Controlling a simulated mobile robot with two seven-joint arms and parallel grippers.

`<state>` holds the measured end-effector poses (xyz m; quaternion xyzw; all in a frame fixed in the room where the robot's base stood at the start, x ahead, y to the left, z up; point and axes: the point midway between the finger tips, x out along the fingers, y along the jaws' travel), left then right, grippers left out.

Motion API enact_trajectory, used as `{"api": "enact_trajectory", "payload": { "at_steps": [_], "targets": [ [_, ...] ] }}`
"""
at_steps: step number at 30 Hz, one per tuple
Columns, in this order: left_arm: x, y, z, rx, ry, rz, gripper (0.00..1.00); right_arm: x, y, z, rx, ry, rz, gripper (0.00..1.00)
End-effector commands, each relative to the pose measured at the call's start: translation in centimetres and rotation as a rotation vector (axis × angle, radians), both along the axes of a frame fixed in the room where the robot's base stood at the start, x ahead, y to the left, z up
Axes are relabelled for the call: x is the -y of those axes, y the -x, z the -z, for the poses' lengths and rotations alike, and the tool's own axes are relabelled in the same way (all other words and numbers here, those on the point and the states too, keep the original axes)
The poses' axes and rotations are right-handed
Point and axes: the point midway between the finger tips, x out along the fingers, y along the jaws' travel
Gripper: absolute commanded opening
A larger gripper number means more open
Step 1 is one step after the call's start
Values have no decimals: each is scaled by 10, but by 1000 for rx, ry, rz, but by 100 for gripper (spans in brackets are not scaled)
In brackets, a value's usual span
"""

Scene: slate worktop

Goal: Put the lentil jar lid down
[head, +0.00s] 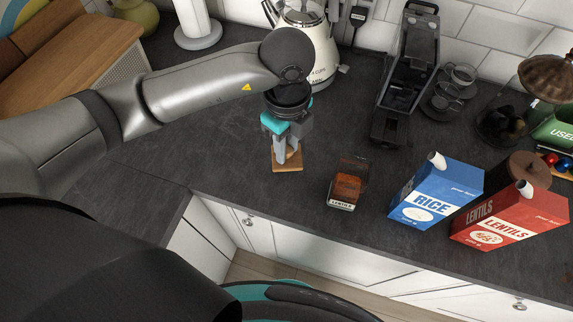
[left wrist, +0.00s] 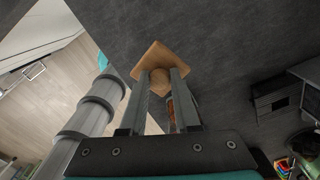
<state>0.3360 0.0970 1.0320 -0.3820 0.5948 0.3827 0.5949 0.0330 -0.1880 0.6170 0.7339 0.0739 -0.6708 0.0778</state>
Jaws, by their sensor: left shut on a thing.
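The lentil jar lid (head: 287,166) is a flat square of light wood with a round knob. In the left wrist view the lid (left wrist: 154,53) shows beyond the fingertips, its knob between them. My left gripper (head: 287,146) is shut on the knob and points down, with the lid level or nearly so. I cannot tell whether the lid touches the worktop. The lentil jar (head: 347,184), clear with orange-red contents and a label, stands uncovered to the right of the lid. In the left wrist view the jar is mostly hidden behind a finger. My right gripper is not in view.
A blue rice box (head: 437,192) and a red lentils box (head: 507,220) stand right of the jar. A kettle (head: 312,45) and a black machine (head: 405,75) stand behind. The slate worktop (head: 235,155) is clear left of the lid; its front edge is close.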

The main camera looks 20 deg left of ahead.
Motion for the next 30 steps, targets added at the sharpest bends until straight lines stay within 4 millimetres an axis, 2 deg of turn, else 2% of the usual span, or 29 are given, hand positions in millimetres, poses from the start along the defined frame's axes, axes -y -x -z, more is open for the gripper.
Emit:
{"api": "enact_trajectory", "payload": {
  "at_steps": [1, 3, 10, 16, 30],
  "targets": [
    [0, 1, 12, -4, 0, -2, 0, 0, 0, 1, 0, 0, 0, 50],
    [0, 0, 23, -2, -1, -2, 0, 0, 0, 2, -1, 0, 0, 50],
    [0, 0, 43, -2, 0, -1, 0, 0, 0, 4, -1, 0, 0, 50],
    [1, 0, 72, -2, 1, -1, 0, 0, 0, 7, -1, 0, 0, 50],
    [0, 0, 82, 0, 1, 0, 0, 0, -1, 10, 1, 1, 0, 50]
  ]
}}
